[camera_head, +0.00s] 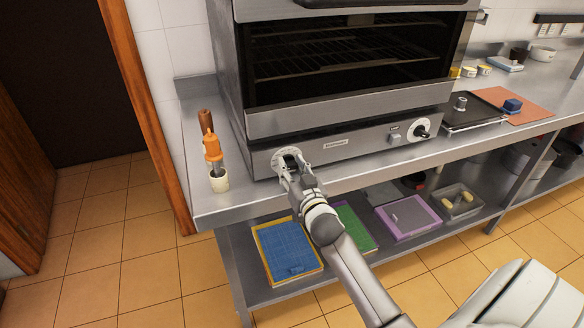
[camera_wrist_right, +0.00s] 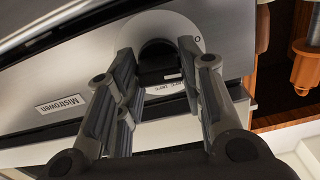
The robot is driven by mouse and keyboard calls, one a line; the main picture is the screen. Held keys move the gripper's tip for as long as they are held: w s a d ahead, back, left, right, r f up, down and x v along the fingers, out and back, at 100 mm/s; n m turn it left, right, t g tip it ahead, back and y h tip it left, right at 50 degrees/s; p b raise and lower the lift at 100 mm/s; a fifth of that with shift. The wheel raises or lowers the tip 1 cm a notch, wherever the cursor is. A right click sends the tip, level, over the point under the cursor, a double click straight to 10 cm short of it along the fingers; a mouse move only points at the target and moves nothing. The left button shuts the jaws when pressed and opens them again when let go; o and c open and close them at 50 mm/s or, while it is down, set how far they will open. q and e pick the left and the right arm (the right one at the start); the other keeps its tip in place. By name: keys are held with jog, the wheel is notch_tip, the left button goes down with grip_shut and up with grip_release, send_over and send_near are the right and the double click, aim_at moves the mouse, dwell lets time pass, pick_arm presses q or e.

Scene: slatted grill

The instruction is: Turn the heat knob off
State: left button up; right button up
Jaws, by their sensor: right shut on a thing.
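The slatted grill (camera_head: 346,137) stands on a steel counter, with its control panel along the bottom front. A black heat knob (camera_wrist_right: 158,70) sits on a round white dial with temperature marks at the panel's left end in the head view. My right gripper (camera_head: 287,165) is at this dial and mostly covers it. In the right wrist view my right gripper (camera_wrist_right: 160,74) has its fingers on either side of the black knob, shut on it. The knob's pointer setting cannot be read. My left gripper is not in view.
A second knob (camera_head: 422,129) and a small switch (camera_head: 395,138) are further right on the panel. A black tray (camera_head: 470,112) lies on the right. Coloured boards (camera_head: 288,250) lie on the lower shelf.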

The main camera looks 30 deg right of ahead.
jog(key=shift+n+p, duration=0.4)
jog(key=shift+n, duration=1.6)
jog(key=o, duration=1)
jog(key=v, duration=1.2)
jog(key=shift+a, duration=0.1)
